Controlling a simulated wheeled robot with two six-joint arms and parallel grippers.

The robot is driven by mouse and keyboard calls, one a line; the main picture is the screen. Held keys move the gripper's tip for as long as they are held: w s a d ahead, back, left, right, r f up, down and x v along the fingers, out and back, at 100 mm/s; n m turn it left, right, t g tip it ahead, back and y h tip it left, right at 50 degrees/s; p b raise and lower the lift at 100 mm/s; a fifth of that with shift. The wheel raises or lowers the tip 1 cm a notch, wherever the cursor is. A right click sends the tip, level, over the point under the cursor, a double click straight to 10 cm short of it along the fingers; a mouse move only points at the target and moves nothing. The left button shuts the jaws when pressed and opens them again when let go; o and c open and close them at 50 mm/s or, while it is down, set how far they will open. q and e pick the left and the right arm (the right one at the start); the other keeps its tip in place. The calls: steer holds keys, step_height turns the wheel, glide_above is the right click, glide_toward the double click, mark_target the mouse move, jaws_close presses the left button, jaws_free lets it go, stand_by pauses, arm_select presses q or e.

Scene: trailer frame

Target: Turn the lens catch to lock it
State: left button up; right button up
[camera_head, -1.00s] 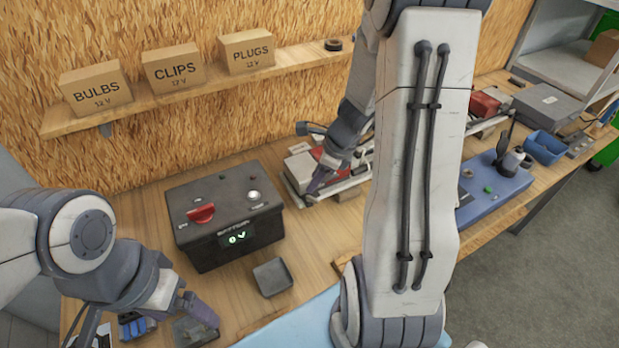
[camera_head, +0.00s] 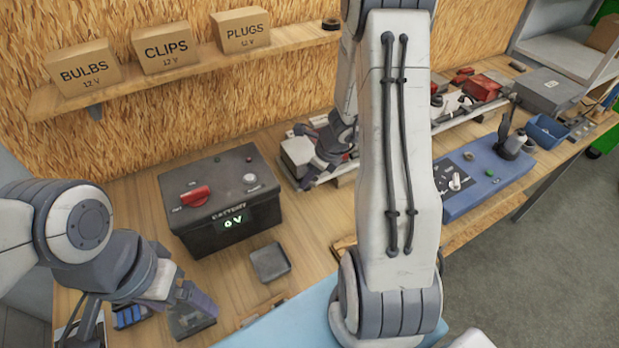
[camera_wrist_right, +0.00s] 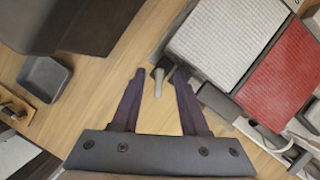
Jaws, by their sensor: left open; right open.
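The lamp lens, with a white part (camera_wrist_right: 225,42) and a red part (camera_wrist_right: 285,75), fills the upper right of the right wrist view. In the head view its pale part (camera_head: 297,150) shows left of my right gripper. A small light-grey lever (camera_wrist_right: 157,84) with a dark mount, which looks like the lens catch, sticks out at the lens's near edge. My right gripper (camera_wrist_right: 158,74) is open, with the lever between its fingertips; I cannot tell whether they touch it. In the head view my right gripper (camera_head: 322,168) partly covers the lamp. My left gripper (camera_head: 208,312) is open at the lower left.
A black battery box (camera_head: 220,200) with a red knob (camera_head: 195,196) and a display reading 0 V stands left of the lamp. A small grey tray (camera_head: 270,262) lies in front of it. A blue board (camera_head: 490,180) is at the right. My right arm hides part of the bench.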

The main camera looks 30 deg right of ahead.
jaws_close()
steer(key=shift+d+r+n+g+y+p, duration=0.15)
steer(key=shift+n+g+y+p, duration=0.25)
steer(key=shift+n+p, duration=1)
steer(key=n, duration=0.1)
steer(key=n+y+p, duration=0.1)
steer(key=n, duration=0.1)
steer(key=shift+w+g, duration=0.2)
steer(key=shift+g, duration=0.1)
steer(key=n+g+p, duration=0.1)
steer(key=n, duration=0.1)
steer(key=shift+w+d+n, duration=0.1)
steer(key=shift+n, duration=0.3)
steer(key=shift+w+n+g+y, duration=0.15)
steer(key=shift+n+g, duration=0.15)
steer(key=shift+n, duration=0.5)
steer(key=shift+n+g+y, duration=0.15)
steer(key=shift+n+g, duration=0.15)
steer(key=shift+n, duration=0.5)
